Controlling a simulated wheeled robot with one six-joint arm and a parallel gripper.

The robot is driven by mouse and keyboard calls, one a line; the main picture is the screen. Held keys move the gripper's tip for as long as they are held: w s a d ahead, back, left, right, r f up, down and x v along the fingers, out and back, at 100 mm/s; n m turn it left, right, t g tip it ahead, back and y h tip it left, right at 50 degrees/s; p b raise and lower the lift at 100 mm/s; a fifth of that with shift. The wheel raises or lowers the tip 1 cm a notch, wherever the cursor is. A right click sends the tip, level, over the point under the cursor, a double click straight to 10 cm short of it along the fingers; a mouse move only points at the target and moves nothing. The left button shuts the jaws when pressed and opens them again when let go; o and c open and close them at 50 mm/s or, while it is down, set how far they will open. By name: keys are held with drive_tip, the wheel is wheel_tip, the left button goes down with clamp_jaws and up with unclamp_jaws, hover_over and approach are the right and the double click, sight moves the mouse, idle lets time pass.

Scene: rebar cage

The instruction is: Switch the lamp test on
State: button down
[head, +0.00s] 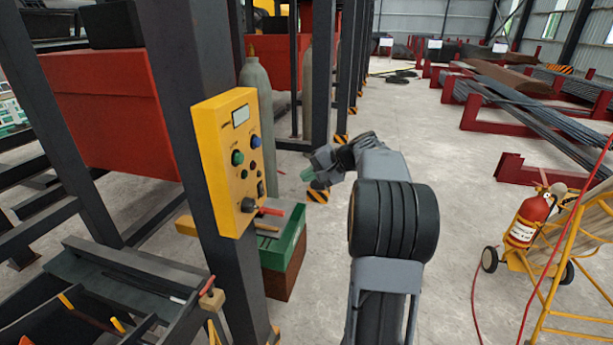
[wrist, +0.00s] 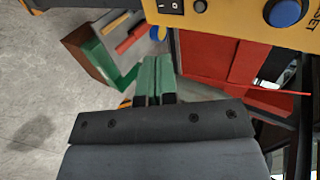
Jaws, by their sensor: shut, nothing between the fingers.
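A yellow control box (head: 220,160) is fixed to a dark steel post. It carries a small display, a blue button (head: 255,141), a green button (head: 237,157), smaller round parts, a dark rocker switch (head: 261,189) and a black knob low down. In the wrist view the rocker switch (wrist: 170,6) shows I and O marks at the top edge, near a blue button (wrist: 286,12) lettered RESET. The lamp test label is not readable. My gripper (head: 306,174), with green fingertips, is shut and empty, right of the box and apart from it. In the wrist view its fingertips (wrist: 154,62) lie below the switch.
A green tray (head: 285,245) with tools stands below the box, behind the post. A rack of dark bars (head: 130,270) is at lower left. A fire extinguisher (head: 530,218) on a yellow trolley stands at right.

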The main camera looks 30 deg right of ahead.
drive_tip(key=s+a+f+n+g+h, duration=0.1)
drive_tip(key=s+a+n+g, duration=0.1)
drive_tip(key=s+a, duration=0.35)
drive_tip(key=s+a+f+n+g+h, duration=0.1)
drive_tip(key=s+a+g+h, duration=0.15)
drive_tip(key=a, duration=0.55)
drive_tip(key=s+a+f+n+h, duration=0.2)
drive_tip(key=s+a+f+n, duration=0.1)
drive_tip(key=s, duration=0.4)
drive_tip(key=s+a+f+n+h, duration=0.2)
drive_tip(key=s+a+f+n, duration=0.1)
drive_tip(key=s, duration=0.4)
drive_tip(key=shift+s+a+f, duration=0.15)
drive_tip(key=shift+s+f, duration=0.05)
drive_tip(key=shift+f, duration=0.05)
